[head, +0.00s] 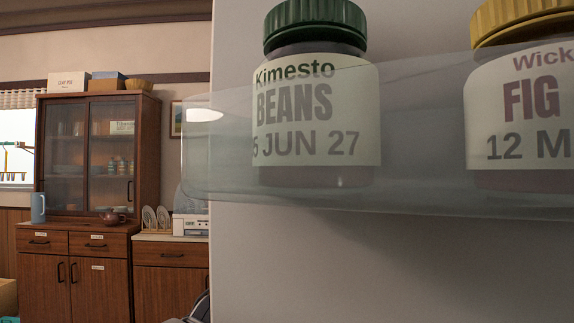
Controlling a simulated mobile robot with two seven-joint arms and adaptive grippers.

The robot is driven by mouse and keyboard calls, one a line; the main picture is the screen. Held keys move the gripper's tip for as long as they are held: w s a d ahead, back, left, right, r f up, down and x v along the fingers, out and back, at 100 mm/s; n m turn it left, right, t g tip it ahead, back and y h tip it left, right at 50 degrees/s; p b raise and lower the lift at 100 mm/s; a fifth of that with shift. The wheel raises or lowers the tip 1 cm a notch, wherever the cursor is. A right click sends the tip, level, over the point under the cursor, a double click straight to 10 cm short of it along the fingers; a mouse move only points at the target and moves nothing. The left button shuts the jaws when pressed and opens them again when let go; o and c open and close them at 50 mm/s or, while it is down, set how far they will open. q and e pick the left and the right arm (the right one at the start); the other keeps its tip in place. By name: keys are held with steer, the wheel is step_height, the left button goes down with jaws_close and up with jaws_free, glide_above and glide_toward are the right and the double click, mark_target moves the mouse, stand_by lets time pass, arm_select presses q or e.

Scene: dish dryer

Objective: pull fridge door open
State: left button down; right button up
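The inner face of the fridge door (400,258) fills the right part of the head view, very close to me. Its vertical edge is left of the picture's middle, and the room shows beyond it. I see the inside of the door, so it stands open; how wide I cannot tell. A clear door shelf (225,150) holds a green-lidded beans jar (315,105) and a yellow-lidded fig jar (520,110), both upright. The handle is hidden. Neither of my grippers can be made out.
A wooden cabinet (98,150) with glass doors stands at the back left, with a blue jug (38,207) and a teapot (111,217) on its ledge. A plate rack (155,220) stands right of it. A small dark part at the door's lower edge is unclear.

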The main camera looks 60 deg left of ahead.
arm_select(q)
steer(key=shift+a, duration=0.15)
stand_by(0.3)
steer(key=c, duration=2.3)
jaws_free()
steer(key=shift+c, duration=0.2)
steer(key=shift+o, duration=1.3)
steer(key=shift+a, duration=0.2)
steer(key=shift+d, duration=0.1)
steer(key=v, duration=0.7)
steer(key=shift+w+a, duration=0.15)
steer(key=shift+a, duration=0.05)
